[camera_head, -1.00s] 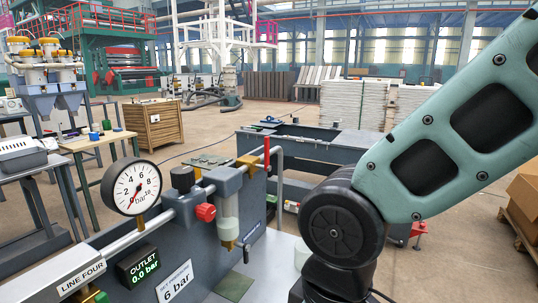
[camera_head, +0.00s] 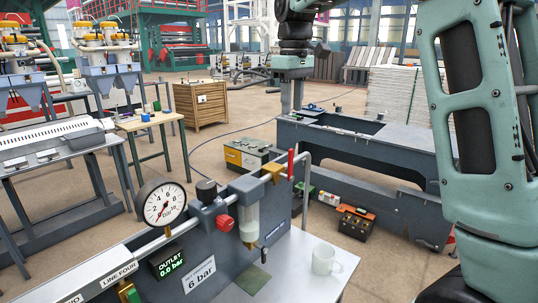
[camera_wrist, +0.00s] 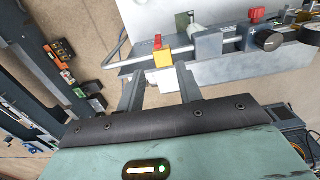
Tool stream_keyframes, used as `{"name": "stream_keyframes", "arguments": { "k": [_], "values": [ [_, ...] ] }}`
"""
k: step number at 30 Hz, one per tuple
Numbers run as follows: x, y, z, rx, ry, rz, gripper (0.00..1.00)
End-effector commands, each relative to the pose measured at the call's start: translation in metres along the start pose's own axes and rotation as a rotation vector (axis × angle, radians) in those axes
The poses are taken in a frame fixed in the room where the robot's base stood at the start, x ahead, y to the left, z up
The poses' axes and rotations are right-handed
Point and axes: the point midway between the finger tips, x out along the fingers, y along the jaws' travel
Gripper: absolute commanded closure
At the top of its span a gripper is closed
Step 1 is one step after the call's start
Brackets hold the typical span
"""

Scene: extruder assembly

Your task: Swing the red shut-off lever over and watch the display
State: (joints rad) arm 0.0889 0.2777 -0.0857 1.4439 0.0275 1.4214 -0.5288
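The red lever (camera_head: 291,165) stands upright at the yellow valve body (camera_head: 273,173), at the right end of the air line on the bench. The lever (camera_wrist: 157,42) and valve (camera_wrist: 162,59) also show in the wrist view, just beyond the fingertips. The display (camera_head: 167,260) reads "OUTLET 0.0 bar". The round gauge (camera_head: 165,205) has its needle toward the lower left, near 0. My gripper (camera_head: 292,100) points down, above and behind the lever in the head view. In the wrist view my gripper (camera_wrist: 159,76) is open, its two fingers apart, with nothing held between them.
A red knob (camera_head: 225,222) and a clear bowl (camera_head: 247,222) are on the line left of the valve. A grey bent pipe (camera_head: 306,190) rises right beside the lever. A white mug (camera_head: 323,260) stands on the bench. A sign (camera_head: 201,273) reads 6 bar.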

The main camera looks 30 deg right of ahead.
Motion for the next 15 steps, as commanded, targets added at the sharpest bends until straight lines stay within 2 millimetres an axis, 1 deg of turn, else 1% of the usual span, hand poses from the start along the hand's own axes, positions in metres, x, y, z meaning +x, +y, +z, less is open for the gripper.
{"name": "stream_keyframes", "arguments": {
  "k": [1,2,5,8,15],
  "values": [
    [-0.003,0.006,0.001,0.006,-0.003,0.002,0.65],
    [-0.003,0.008,0.002,0.006,-0.004,0.002,0.65],
    [0.004,0.008,0.002,0.005,-0.005,0.002,0.65],
    [0.018,0.008,0.002,0.005,-0.006,0.002,0.65],
    [0.067,0.007,0.002,0.004,-0.007,0.000,0.65]
  ]
}}
